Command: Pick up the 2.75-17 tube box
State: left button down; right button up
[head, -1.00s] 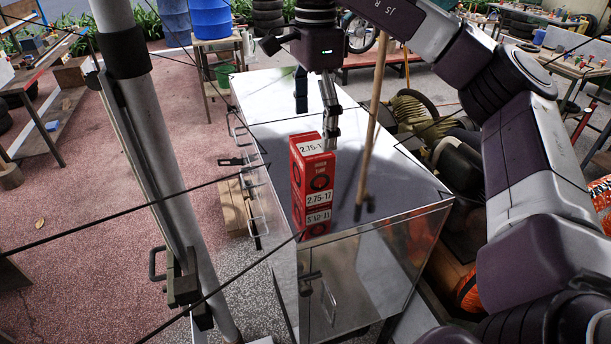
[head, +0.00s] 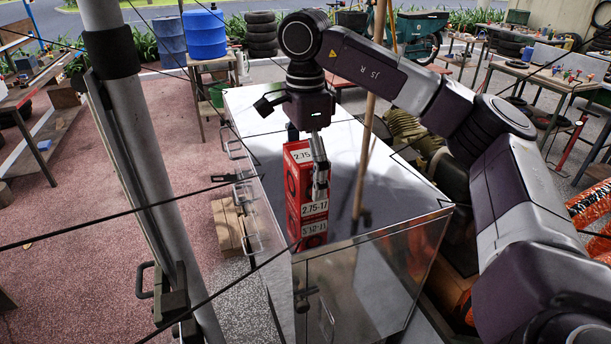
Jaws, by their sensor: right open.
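The red 2.75-17 tube box (head: 297,185) stands upright on the shiny metal top of the cart (head: 350,215), near its front left part. Its white size labels face me, and its reflection shows in the metal below it. My right gripper (head: 310,170) points down at the box from above and is open. One finger is in front of the box's right part and covers some of its face. The other finger is mostly hidden behind the box. I cannot tell whether the fingers touch it. My left gripper is not in view.
A wooden pole (head: 370,110) rises behind and right of the box, close to my right arm. Handles (head: 247,195) line the cart's left side. Wooden blocks (head: 228,228) lie on the ground left of it. The cart top right of the box is clear.

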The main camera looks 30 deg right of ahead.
jog(key=shift+f, duration=1.2)
jog(key=c, duration=1.5)
jog(key=shift+r, duration=0.1)
jog(key=shift+c, duration=0.7)
jog(key=shift+r, duration=0.1)
